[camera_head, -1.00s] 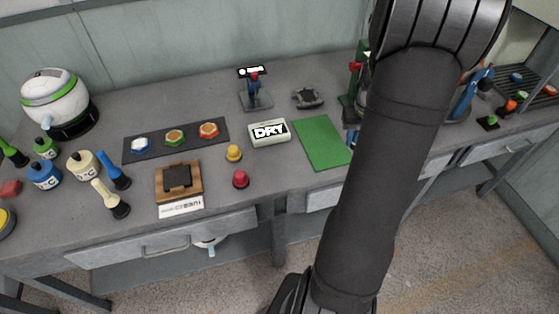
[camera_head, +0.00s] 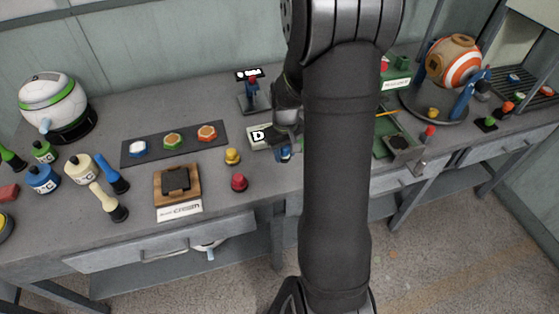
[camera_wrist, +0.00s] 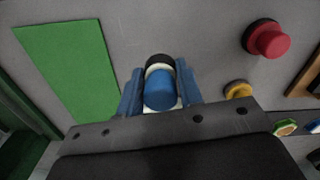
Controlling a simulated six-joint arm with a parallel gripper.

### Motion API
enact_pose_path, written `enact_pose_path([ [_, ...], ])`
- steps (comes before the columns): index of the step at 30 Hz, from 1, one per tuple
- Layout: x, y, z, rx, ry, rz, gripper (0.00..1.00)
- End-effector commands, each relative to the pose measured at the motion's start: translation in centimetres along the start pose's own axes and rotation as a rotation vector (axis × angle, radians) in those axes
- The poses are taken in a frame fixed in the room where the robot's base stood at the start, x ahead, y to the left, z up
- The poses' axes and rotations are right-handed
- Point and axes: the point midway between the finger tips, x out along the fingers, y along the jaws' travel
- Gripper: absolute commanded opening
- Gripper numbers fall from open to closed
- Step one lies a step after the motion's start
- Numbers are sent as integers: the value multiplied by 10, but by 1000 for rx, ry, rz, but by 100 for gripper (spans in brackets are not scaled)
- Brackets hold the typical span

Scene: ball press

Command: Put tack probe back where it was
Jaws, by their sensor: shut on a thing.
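My gripper (camera_wrist: 160,90) is shut on a small blue-ended piece (camera_wrist: 159,88) with a white ring and a black end, which I take for the tack probe. In the wrist view it sits between the two blue fingers, above the grey bench, with the green mat (camera_wrist: 68,68) to its left. I cannot tell whether the probe touches the bench.
A yellow button (camera_head: 232,156) and a red button (camera_head: 239,182) stand left of the gripper. A small stand (camera_head: 254,97) with a blue and red piece is behind. A black strip with hexagonal pieces (camera_head: 173,140) lies further left. A round orange-white ball (camera_head: 454,62) stands at right.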

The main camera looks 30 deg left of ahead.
Motion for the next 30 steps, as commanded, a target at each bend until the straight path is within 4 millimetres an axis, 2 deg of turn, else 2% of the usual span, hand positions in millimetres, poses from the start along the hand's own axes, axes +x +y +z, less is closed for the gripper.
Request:
enact_pose_path([
  [3, 8, -8, -11, -1, 1, 0, 15],
  [8, 15, -11, -14, 2, 0, 0, 15],
  [16, 48, -10, -14, 2, -1, 0, 15],
  [28, 54, -10, -14, 2, 0, 0, 15],
  [29, 54, -10, -14, 2, 0, 0, 39],
  [30, 53, -10, -14, 2, 1, 0, 47],
])
